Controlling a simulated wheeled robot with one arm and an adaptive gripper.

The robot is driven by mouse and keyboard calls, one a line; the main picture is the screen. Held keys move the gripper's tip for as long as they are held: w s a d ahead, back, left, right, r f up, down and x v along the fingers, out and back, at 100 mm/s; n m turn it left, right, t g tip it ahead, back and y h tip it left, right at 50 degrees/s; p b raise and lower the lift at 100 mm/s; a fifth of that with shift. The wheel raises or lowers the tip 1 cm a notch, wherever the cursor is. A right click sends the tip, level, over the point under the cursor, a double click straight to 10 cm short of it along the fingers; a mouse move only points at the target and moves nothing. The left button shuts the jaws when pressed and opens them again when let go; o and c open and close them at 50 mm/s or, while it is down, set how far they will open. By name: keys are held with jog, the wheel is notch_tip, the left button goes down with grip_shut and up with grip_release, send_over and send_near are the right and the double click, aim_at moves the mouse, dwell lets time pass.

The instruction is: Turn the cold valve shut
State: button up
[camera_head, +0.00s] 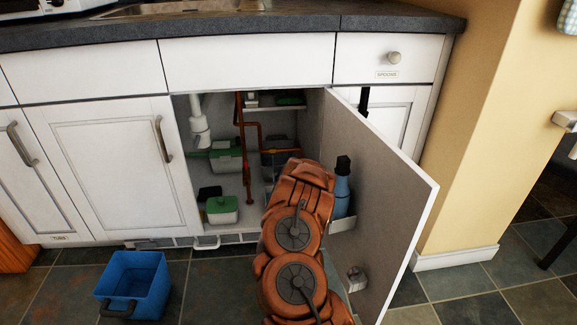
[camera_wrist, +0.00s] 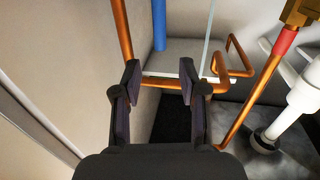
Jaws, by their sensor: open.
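In the wrist view my gripper (camera_wrist: 159,76) is open, with empty space between its two dark fingers. A horizontal copper pipe (camera_wrist: 162,82) shows just beyond the fingertips; I cannot tell if they touch it. A blue upright bar (camera_wrist: 159,25) is behind and above the gap. A brass fitting (camera_wrist: 299,12) with a red band (camera_wrist: 285,42) below it is at the top right. I cannot make out a cold valve for certain. In the head view my arm reaches into the open sink cupboard and hides the gripper; copper pipework (camera_head: 247,150) shows to its left.
The open cupboard door (camera_head: 385,185) stands right of my arm, with a blue bottle (camera_head: 341,188) in its rack. A white drain pipe (camera_head: 199,125) and a green-lidded tub (camera_head: 221,210) are inside the cupboard. A blue bucket (camera_head: 135,278) stands on the floor at left.

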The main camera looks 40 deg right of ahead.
jog(key=shift+b+x, duration=1.9)
jog(key=shift+x, duration=1.95)
jog(key=shift+d, duration=0.1)
jog(key=c, duration=0.8)
jog(key=shift+s, duration=0.1)
